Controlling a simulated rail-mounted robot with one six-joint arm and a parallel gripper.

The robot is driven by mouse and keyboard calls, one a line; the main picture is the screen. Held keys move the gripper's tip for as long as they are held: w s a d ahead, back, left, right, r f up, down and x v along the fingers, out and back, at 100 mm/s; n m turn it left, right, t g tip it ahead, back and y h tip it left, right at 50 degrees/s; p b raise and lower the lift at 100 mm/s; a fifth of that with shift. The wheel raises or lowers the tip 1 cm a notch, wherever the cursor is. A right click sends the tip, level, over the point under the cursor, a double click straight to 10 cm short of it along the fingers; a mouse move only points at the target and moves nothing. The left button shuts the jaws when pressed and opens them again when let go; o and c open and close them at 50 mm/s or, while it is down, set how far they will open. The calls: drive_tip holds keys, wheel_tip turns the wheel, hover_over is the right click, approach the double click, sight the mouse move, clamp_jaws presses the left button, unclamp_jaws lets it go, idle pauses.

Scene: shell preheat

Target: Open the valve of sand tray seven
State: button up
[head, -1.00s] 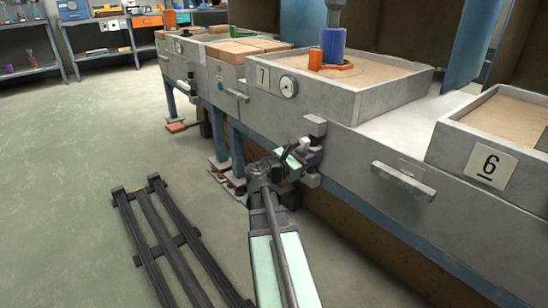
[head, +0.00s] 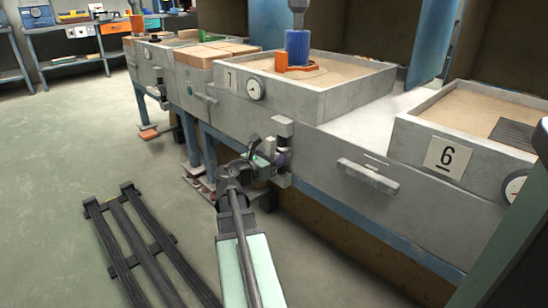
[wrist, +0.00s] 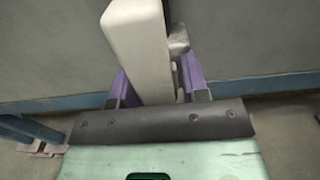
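Sand tray seven (head: 333,105) is a grey box of sand with a number 7 plate (head: 231,81) and a round dial (head: 255,89) on its front. Below its front stands a pale upright handle (head: 283,127), apparently the valve's, partly hidden by my gripper (head: 281,159). In the wrist view the pale handle (wrist: 137,40) stands between the purple fingers of my gripper (wrist: 156,86). The left finger is close against it, and a narrow gap shows by the right finger. I cannot tell whether either finger touches. A small grey metal piece (wrist: 179,40) shows behind the handle.
A blue cylinder (head: 297,47) and an orange piece (head: 295,71) stand in tray seven's sand. Dark rails (head: 140,245) lie on the floor at left. Open floor lies beyond them.

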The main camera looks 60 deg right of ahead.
drive_tip(key=shift+o, duration=0.6)
drive_tip(key=shift+a, duration=0.1)
drive_tip(key=v, duration=1)
drive_tip(key=shift+a, duration=0.35)
